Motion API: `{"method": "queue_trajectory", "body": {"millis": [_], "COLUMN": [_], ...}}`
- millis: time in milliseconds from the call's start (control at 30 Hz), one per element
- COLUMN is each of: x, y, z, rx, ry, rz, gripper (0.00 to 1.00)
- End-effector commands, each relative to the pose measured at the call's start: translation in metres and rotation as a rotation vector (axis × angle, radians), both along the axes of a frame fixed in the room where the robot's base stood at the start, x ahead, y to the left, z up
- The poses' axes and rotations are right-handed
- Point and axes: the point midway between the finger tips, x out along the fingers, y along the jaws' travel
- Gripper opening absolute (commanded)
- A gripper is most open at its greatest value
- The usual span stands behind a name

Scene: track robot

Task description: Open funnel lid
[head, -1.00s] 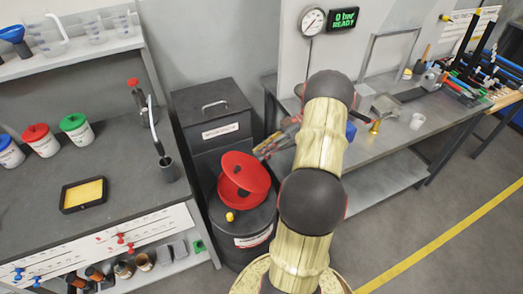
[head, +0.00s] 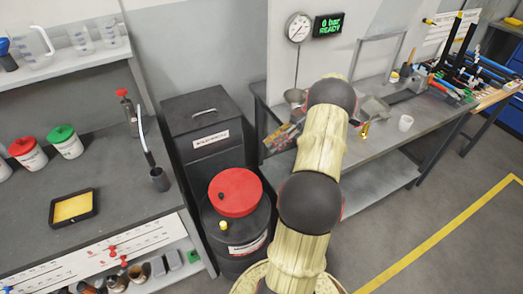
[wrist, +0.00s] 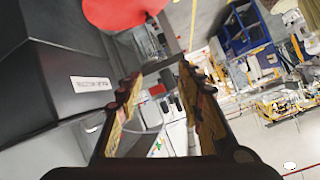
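The red funnel lid (head: 236,188) lies about flat over the funnel on top of the black drum (head: 236,245), and looks closed. Part of the red disc also shows at the top of the wrist view (wrist: 118,10). My gripper (wrist: 161,72) is open, with nothing between its fingers in the wrist view. In the head view my gripper (head: 283,137) is partly hidden behind my arm, to the upper right of the lid and apart from it.
A black bin (head: 208,125) with a handle and white label stands behind the drum. A yellow cap (head: 223,225) sits on the drum. A grey workbench (head: 375,150) is at the right and a dark bench (head: 125,190) at the left.

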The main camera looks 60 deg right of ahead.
Motion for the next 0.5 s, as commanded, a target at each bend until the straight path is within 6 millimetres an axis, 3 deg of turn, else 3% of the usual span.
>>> {"method": "queue_trajectory", "body": {"millis": [200,500], "x": [-0.011,-0.012], "y": [-0.018,-0.020], "z": [0.010,0.012], "rx": [0.000,0.001], "ry": [-0.001,0.000], "rz": [0.000,0.001], "gripper": [0.37,0.37]}}
